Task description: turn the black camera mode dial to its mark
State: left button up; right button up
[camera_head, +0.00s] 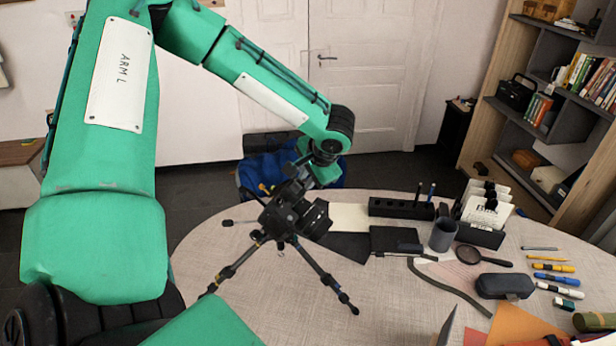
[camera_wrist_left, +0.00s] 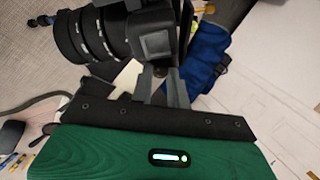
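The black camera (camera_head: 285,212) sits on a black tripod (camera_head: 322,275) on the round table, its lens (camera_head: 316,220) facing right. In the left wrist view the camera body (camera_wrist_left: 155,42) and its ringed lens (camera_wrist_left: 84,36) fill the top. My left gripper (camera_head: 304,174) reaches down to the camera's upper back side. In the wrist view its two grey fingers (camera_wrist_left: 162,72) stand close together at the camera body, with a narrow gap between them. The black mode dial cannot be made out, and the fingertips' contact is unclear. My right gripper is not in view.
The round table (camera_head: 205,250) carries a black pen block (camera_head: 400,208), a grey cup (camera_head: 443,235), a magnifier (camera_head: 470,255), a dark case (camera_head: 505,286) and several pens on the right. A blue chair (camera_head: 250,178) stands behind. Bare tabletop lies left of the tripod.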

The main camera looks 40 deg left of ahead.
pick_arm(q)
grip_shut()
pick_arm(e)
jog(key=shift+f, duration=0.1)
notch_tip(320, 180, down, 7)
jog(key=b, duration=0.7)
pick_arm(q)
jog(key=shift+d+n+y+b, duration=0.1)
jog(key=shift+n+y+b, duration=0.3)
jog(key=shift+n+b, duration=1.15)
jog(key=shift+n+y+b, duration=0.4)
jog(key=shift+n+b, duration=0.25)
jog(key=shift+n, duration=1.8)
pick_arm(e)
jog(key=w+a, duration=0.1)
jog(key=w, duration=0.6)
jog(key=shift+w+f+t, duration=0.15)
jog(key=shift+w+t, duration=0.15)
